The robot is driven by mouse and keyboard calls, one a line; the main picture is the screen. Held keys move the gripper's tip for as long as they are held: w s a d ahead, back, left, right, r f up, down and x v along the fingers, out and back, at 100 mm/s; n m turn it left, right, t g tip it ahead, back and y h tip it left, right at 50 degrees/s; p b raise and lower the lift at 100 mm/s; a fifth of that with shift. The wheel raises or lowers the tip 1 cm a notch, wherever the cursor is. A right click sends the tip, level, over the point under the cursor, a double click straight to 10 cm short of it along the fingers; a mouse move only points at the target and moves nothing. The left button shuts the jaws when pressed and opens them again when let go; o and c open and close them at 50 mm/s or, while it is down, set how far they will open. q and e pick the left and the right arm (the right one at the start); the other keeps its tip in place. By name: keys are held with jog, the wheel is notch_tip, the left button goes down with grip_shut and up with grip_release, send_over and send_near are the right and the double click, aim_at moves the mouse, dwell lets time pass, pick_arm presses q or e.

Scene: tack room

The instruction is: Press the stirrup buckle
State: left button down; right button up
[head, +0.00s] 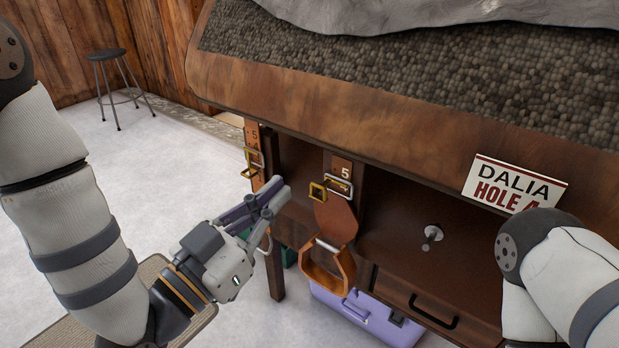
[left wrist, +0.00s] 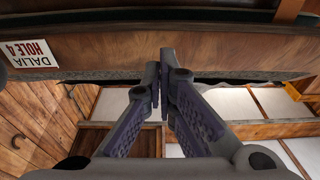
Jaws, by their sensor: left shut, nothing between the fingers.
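A brown leather stirrup strap (head: 336,218) hangs on the front of the wooden bench, under a tag marked 5. Its buckle (head: 329,189), a brass and grey metal frame, sits near the strap's top. An orange-brown stirrup (head: 327,268) hangs below. A second strap with a similar buckle (head: 254,160) hangs further left. My left gripper (head: 284,190) is shut and empty, its tips appearing just left of the numbered strap's buckle. In the left wrist view its fingers (left wrist: 160,78) are together before the wood; no buckle shows there. My right gripper is out of view.
A white sign (head: 513,184) and a metal peg (head: 432,236) are on the bench front, with a drawer handle (head: 433,311) below. A purple box (head: 365,318) stands underneath. A stool (head: 112,84) stands far back left on open floor.

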pick_arm(q)
jog(key=r, duration=0.2)
send_over(326, 185)
jog(key=s+a, duration=0.2)
jog(key=s, duration=0.3)
jog(key=shift+w+d+f, duration=0.15)
jog(key=shift+w, duration=0.05)
jog(key=f, duration=0.3)
jog(key=shift+s+a+f, duration=0.15)
jog(key=shift+s+a, duration=0.1)
jog(key=shift+s, duration=0.05)
jog(key=shift+s+a+f, duration=0.1)
jog(key=shift+f, duration=0.3)
